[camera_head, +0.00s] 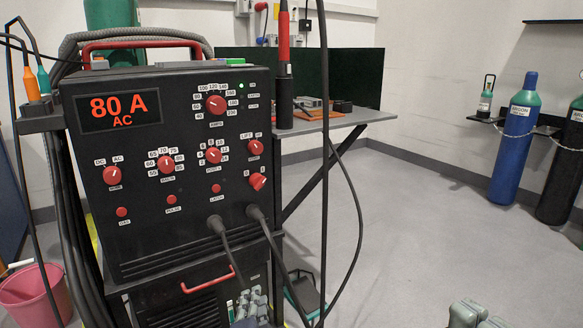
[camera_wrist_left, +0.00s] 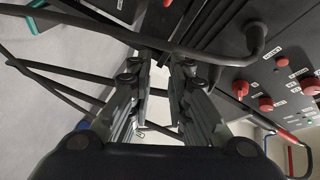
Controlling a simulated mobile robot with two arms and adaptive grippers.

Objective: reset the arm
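The black welding machine (camera_head: 190,195) stands at the left, with a red "80 A AC" display, red knobs and two cables plugged into its front. My left gripper (camera_head: 251,298) is low in front of the machine, below the cable plugs. In the left wrist view its two fingers (camera_wrist_left: 160,75) are apart with nothing visible between them; the red knobs (camera_wrist_left: 266,103) and a plugged cable (camera_wrist_left: 255,38) show to the right and above. At the bottom edge of the head view a grey part, seemingly of my right arm (camera_head: 470,315), shows; its fingers cannot be made out.
Cables hang in front of and beside the machine. A torch (camera_head: 284,75) stands at its right side. A work table (camera_head: 350,121) is behind. A pink bucket (camera_head: 35,295) is at lower left, and a blue gas cylinder (camera_head: 517,145) at right. The floor (camera_head: 420,220) between is clear.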

